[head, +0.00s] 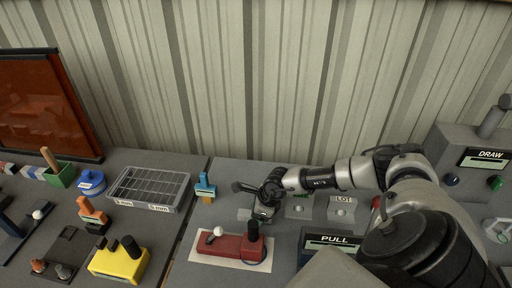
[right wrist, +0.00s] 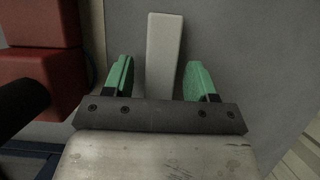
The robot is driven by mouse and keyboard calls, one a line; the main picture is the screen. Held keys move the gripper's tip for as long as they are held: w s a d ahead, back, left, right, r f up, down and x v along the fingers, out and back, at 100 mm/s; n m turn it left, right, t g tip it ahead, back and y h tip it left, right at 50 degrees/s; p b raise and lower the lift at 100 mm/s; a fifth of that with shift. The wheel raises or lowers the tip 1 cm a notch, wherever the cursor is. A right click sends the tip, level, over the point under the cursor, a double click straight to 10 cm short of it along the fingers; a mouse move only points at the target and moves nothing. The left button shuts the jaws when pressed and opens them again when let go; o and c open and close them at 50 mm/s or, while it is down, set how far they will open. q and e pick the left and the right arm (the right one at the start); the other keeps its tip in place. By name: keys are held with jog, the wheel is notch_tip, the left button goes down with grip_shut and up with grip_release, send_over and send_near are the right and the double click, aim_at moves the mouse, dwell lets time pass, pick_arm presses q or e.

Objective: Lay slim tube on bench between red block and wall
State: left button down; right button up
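A slim pale grey bar (right wrist: 164,50), likely the slim tube, shows in the right wrist view against the grey bench. My right gripper (right wrist: 160,80) is open, its green fingers on either side of the bar with gaps to both. In the head view my right gripper (head: 263,211) is low over the bench, behind the red block (head: 238,246) on its wall side. The red block also shows at the left of the right wrist view (right wrist: 40,80). The bar's near end is hidden by the gripper. My left gripper is not in view.
The ribbed wall (head: 270,80) stands behind the bench. A blue piece (head: 205,187) and a grey wire tray (head: 150,188) are to the left. A PULL box (head: 330,242), a LOT block (head: 341,210) and a DRAW box (head: 470,160) are to the right.

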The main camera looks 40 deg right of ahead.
jog(key=shift+r, duration=0.1)
jog(key=shift+r, duration=0.2)
jog(key=b+v, duration=0.2)
jog(key=v, duration=0.9)
jog(key=shift+s+r, duration=0.2)
jog(key=shift+r, duration=0.1)
jog(key=shift+d, duration=0.1)
